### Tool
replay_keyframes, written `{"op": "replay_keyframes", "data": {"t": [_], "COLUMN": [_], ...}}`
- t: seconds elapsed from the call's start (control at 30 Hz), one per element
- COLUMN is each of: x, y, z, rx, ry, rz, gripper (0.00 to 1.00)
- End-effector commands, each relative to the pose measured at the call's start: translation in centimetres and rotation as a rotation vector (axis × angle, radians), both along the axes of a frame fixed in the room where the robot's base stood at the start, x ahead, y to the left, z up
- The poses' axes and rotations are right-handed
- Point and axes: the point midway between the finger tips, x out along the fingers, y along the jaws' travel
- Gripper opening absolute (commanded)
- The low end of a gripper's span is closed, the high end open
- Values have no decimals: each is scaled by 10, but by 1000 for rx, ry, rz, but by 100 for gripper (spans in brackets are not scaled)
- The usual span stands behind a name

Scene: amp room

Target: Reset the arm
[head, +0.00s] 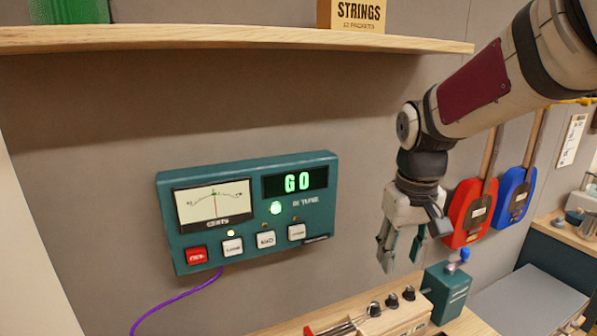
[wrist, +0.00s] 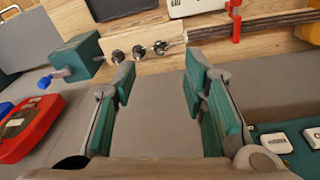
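My gripper (head: 402,249) hangs fingers-down from my arm in the head view, in front of the wall and to the right of the teal tuner box. Its fingers are apart with nothing between them. In the wrist view the two green-padded fingers (wrist: 162,105) also stand apart, with bare grey wall between them. The gripper is above the bench and touches nothing that I can see.
The teal tuner box (head: 247,243) on the wall shows "GO". A shelf (head: 200,40) juts out above. Below are a wooden bench (head: 345,300), a neck with tuning knobs (head: 385,314) and a teal crank box (head: 447,290). Red (head: 467,210) and blue (head: 511,200) instruments hang right.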

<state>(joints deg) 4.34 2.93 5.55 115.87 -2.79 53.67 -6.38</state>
Motion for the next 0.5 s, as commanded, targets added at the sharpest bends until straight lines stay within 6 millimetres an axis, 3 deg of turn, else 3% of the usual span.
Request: {"op": "replay_keyframes", "data": {"t": [0.03,0.2,0.5], "x": [-17,-69,-157], "y": [0,-1,-2], "z": [13,39,53], "rx": [-2,1,33], "ry": [-29,-105,-236], "rz": [-9,-47,-110], "gripper": [40,40,40]}}
